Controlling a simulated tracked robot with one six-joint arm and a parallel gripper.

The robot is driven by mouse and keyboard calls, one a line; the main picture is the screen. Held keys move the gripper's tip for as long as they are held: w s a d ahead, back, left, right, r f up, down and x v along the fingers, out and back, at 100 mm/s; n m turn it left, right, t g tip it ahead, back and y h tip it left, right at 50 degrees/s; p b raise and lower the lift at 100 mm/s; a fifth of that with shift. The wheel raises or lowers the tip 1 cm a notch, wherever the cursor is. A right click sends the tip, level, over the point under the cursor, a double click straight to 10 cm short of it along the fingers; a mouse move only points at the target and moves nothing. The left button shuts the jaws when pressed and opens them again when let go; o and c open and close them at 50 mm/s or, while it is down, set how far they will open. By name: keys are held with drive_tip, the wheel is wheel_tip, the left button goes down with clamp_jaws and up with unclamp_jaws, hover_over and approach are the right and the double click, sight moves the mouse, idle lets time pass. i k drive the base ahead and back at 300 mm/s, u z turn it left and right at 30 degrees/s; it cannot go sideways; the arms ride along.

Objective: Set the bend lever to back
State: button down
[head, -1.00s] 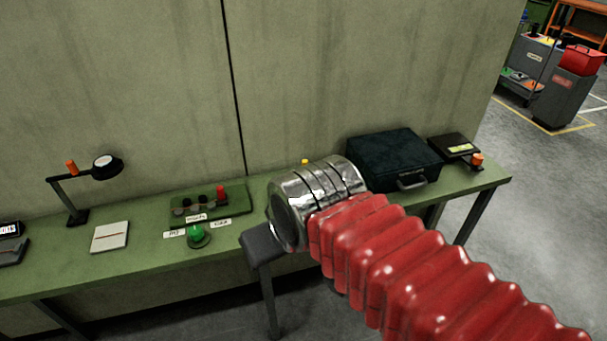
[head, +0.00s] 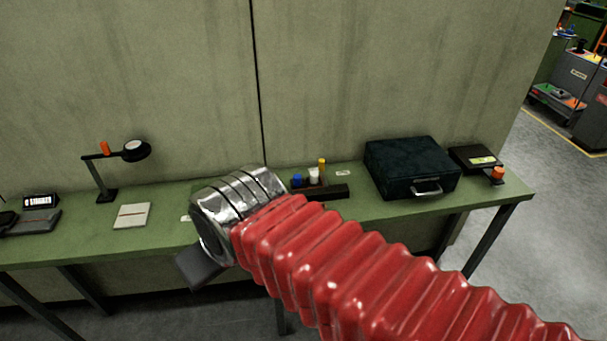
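I cannot pick out the bend lever for certain. A black desk lamp (head: 135,152) with an orange upright piece (head: 105,148) on its arm stands on the left of the green bench (head: 165,238). A black unit with an orange knob (head: 497,173) sits at the bench's right end. My gripper (head: 200,268) shows only as a dark grey block beyond the silver wrist, over the bench's front edge. It looks apart from these things. Its fingertips are hidden, so its opening cannot be told. My wrist covers most of the green tray and its labels.
A dark case (head: 411,165) stands at the bench's right. A black rack (head: 330,192) with blue, white and yellow pieces is behind my arm. A white notepad (head: 131,215) and a display device (head: 38,212) are at the left. A wall closes the back.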

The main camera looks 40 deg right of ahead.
sight(321, 161)
drive_tip(key=u, duration=1.9)
drive_tip(key=k, duration=1.8)
drive_tip(key=z, duration=1.1)
